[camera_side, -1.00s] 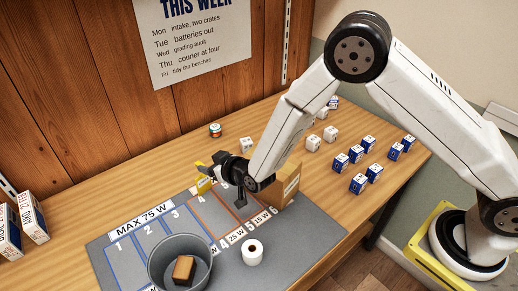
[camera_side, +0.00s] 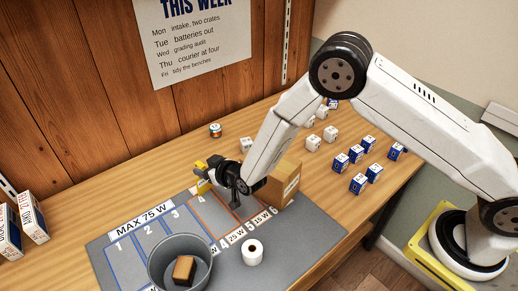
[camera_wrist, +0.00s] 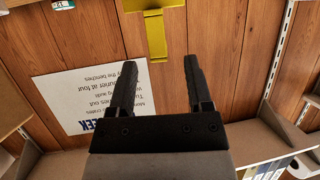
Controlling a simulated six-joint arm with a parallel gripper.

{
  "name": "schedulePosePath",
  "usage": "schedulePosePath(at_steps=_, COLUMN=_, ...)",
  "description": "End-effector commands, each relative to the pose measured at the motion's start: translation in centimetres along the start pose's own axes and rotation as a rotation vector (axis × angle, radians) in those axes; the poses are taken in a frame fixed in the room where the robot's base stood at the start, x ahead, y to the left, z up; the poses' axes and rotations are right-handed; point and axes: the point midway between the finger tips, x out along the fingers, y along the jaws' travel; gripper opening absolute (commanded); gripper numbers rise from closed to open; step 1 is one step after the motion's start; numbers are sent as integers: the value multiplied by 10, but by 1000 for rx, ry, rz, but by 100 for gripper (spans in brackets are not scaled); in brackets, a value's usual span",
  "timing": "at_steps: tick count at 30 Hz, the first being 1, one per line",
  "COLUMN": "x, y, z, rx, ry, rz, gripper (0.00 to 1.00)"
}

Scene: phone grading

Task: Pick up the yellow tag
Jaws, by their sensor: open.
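The yellow tag (camera_side: 203,186) stands at the back edge of the grey mat (camera_side: 118,262), near slot 4, partly hidden by a finger in the side view. In the wrist view the yellow tag (camera_wrist: 156,38) shows at the top middle, ahead of the fingertips and lined up with the gap between them. My gripper (camera_side: 218,177) is open, low over the mat and just right of the tag, pointing roughly level. Its two dark fingers (camera_wrist: 160,68) have nothing between them. I cannot tell whether a finger touches the tag.
A grey bin (camera_side: 160,249) with a brown block (camera_side: 184,269) and a white roll (camera_side: 253,252) are at the mat's front. A white cube (camera_side: 246,144) and a small can (camera_side: 215,130) are behind. Blue boxes (camera_side: 358,184) stand right.

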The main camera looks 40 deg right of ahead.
Motion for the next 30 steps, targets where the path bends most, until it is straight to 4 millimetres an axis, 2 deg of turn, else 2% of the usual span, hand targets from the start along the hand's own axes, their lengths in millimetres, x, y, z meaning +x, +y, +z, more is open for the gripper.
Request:
schedulePosePath(at_steps=8, x=6, y=0, z=1, rx=0, ry=-1, rz=1, gripper=65)
schedulePosePath(at_steps=21, x=42, y=1, z=1, rx=0, ry=0, rz=1, gripper=65)
schedulePosePath(at_steps=30, x=52, y=1, z=1, rx=0, ry=0, rz=0, gripper=65)
